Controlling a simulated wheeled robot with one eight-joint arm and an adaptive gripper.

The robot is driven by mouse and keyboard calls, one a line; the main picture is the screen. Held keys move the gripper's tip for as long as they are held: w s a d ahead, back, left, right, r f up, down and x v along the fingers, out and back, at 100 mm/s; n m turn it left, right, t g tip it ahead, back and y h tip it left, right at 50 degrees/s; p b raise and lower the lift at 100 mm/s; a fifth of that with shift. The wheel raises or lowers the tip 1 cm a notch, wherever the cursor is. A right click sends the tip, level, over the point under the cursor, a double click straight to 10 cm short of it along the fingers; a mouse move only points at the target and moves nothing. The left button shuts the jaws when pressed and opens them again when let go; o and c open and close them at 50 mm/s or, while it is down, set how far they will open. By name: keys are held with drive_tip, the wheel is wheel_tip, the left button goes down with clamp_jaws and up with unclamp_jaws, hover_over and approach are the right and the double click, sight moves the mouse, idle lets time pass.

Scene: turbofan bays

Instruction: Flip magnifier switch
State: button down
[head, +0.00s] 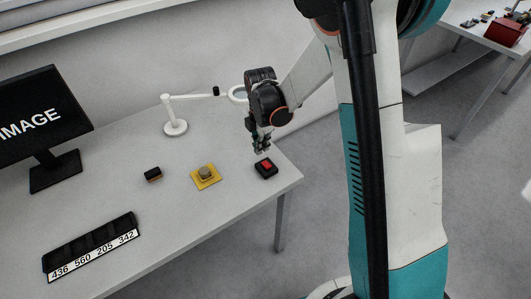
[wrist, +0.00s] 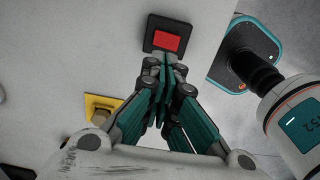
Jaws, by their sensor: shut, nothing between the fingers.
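A black switch box with a red rocker (head: 266,167) sits on the table near its right corner in the head view. It also shows at the top of the wrist view as a red rocker (wrist: 167,42) in a black frame. My gripper (head: 262,146) is above the switch box in the head view, pointing down. In the wrist view the fingertips (wrist: 160,66) are together and empty, just below the box in the picture; I cannot tell whether they touch it. A white magnifier lamp (head: 176,127) stands at the back of the table, its ring partly behind my gripper.
A yellow plate with a round knob (head: 205,174) and a small black block (head: 152,174) lie left of the switch. A black numbered tray (head: 92,248) is at the front left, a monitor (head: 40,120) at the far left. The table's right edge is close to the switch.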

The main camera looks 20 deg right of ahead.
wheel_tip(320, 180, up, 6)
drive_tip(key=p, duration=0.1)
drive_tip(key=shift+w+a+r, duration=0.2)
drive_tip(key=shift+w+a, duration=0.1)
drive_tip(key=shift+w, duration=0.15)
drive_tip(key=s+d+r+m+t+b, duration=0.2)
drive_tip(key=s+r+m+t, duration=0.1)
drive_tip(key=s+r+m, duration=0.8)
drive_tip(key=s+d+r+m+t+b, duration=0.1)
drive_tip(key=s+m+t, duration=0.1)
drive_tip(key=s+m, duration=0.3)
drive_tip(key=s+r+m+t+b, duration=0.1)
drive_tip(key=s+m+t, duration=0.1)
drive_tip(key=s+m, duration=0.3)
drive_tip(key=s, duration=0.2)
drive_tip(key=shift+s+d+r+m, duration=0.3)
drive_tip(key=shift+s+d, duration=0.05)
drive_tip(key=shift+d, duration=0.05)
drive_tip(key=shift+w, duration=0.1)
